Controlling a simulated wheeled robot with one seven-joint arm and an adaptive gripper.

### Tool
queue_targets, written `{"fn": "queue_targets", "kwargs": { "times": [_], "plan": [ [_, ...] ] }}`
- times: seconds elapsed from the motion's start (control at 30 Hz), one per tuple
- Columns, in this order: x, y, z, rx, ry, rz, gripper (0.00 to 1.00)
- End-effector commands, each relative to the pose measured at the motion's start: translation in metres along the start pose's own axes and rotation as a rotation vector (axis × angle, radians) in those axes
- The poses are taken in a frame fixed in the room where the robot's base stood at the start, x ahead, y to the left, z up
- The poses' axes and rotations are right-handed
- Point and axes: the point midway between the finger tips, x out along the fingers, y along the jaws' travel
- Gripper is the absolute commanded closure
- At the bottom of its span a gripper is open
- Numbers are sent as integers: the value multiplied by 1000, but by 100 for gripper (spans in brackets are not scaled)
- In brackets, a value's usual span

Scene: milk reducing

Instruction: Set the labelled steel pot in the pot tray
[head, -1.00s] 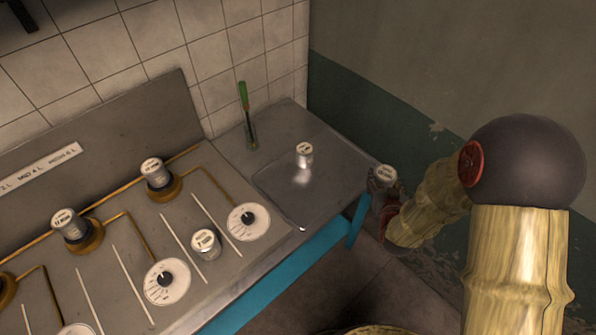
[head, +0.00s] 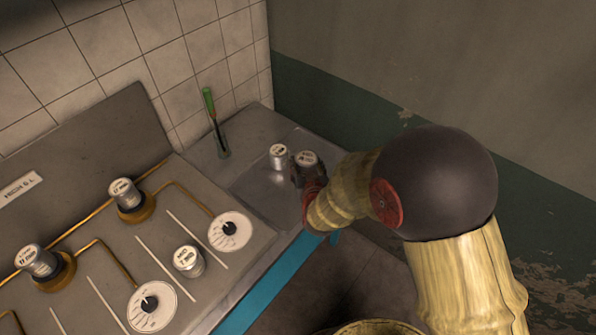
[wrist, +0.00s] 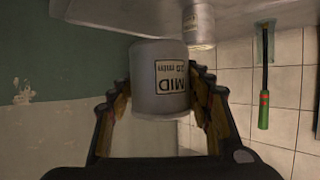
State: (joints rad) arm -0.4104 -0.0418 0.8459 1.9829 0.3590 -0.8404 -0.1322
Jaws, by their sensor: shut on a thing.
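A steel pot (head: 306,158) with a pale lid is held upright in my gripper (head: 308,176), over the right part of the pot tray (head: 262,190). In the wrist view the pot (wrist: 158,65) shows a label reading "MID 25 min", and the fingers (wrist: 160,95) are closed on both its sides. The tray is a shallow grey recess at the counter's right end. A second steel pot (head: 278,157) stands in it, just left of the held one, and shows in the wrist view (wrist: 199,24). I cannot tell how high the held pot is above the tray.
A green-handled tool (head: 210,105) stands upright in a holder behind the tray. Left of it, the stove panel carries more pots (head: 188,260), brass burners (head: 135,212) and white dials (head: 230,231). A blue rail (head: 270,290) edges the counter. The tray's front left is bare.

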Motion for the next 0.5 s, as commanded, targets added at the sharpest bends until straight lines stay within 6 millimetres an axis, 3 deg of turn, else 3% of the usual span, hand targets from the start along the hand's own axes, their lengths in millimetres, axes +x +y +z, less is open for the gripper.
{"fn": "queue_targets", "kwargs": {
  "times": [0.1,0.23,0.5],
  "plan": [
    [30,-6,6,0,0,1,83],
    [56,-10,22,0,0,0,83],
    [82,-15,32,0,2,0,83]
  ]
}}
